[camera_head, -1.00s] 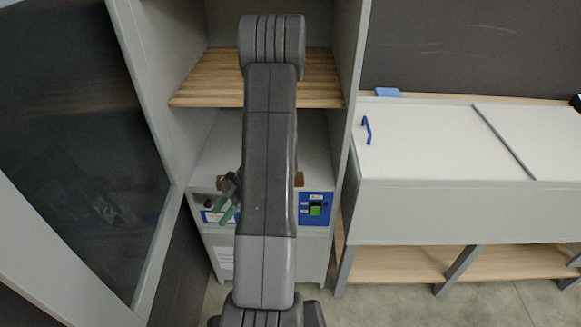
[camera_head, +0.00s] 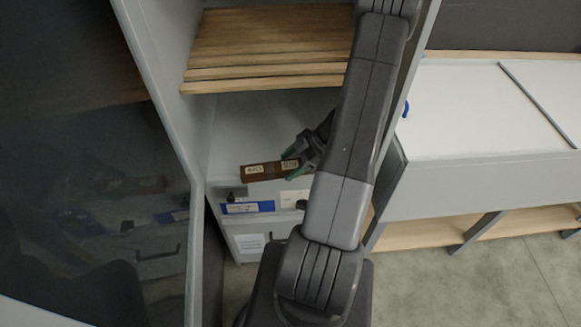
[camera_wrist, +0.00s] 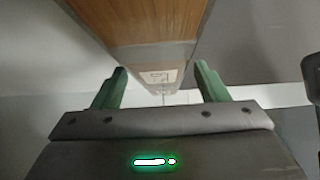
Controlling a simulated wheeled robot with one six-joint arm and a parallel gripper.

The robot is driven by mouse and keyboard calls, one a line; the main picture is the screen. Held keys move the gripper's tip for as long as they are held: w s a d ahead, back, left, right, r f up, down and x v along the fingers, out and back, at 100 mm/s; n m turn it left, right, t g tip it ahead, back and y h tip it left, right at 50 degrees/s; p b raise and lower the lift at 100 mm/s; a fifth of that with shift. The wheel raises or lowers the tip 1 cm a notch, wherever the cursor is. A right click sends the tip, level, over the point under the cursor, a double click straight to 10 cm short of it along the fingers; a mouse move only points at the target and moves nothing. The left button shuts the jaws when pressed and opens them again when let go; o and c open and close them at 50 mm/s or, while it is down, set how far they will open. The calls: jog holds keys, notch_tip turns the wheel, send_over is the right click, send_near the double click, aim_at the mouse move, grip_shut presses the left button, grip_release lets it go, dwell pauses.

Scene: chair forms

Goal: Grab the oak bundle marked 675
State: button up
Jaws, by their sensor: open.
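A brown wooden bundle (camera_head: 262,171) with two small pale labels lies in the bay below the slatted shelf in the head view. The label print is too small to read surely, so I cannot confirm 675. My gripper (camera_head: 292,162) is at the bundle's right end, its green fingers open. In the wrist view the bundle (camera_wrist: 145,22) comes down from the top, and its pale labelled end lies between the two spread fingers of my gripper (camera_wrist: 161,70). I cannot tell whether either finger touches it. My wrist hides part of the right end in the head view.
A slatted wooden shelf (camera_head: 265,50) is above the bundle. Cabinet walls stand on both sides, with a dark glass door (camera_head: 75,130) at left. A blue-labelled panel (camera_head: 247,207) is below the bundle. A white-topped bench (camera_head: 480,105) is at right.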

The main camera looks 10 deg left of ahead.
jog(key=shift+s+a+f, duration=0.2)
jog(key=shift+a+f, duration=0.15)
jog(key=shift+f, duration=0.05)
jog(key=c, duration=1.2)
jog(key=shift+r, duration=0.1)
jog(key=shift+c, duration=0.2)
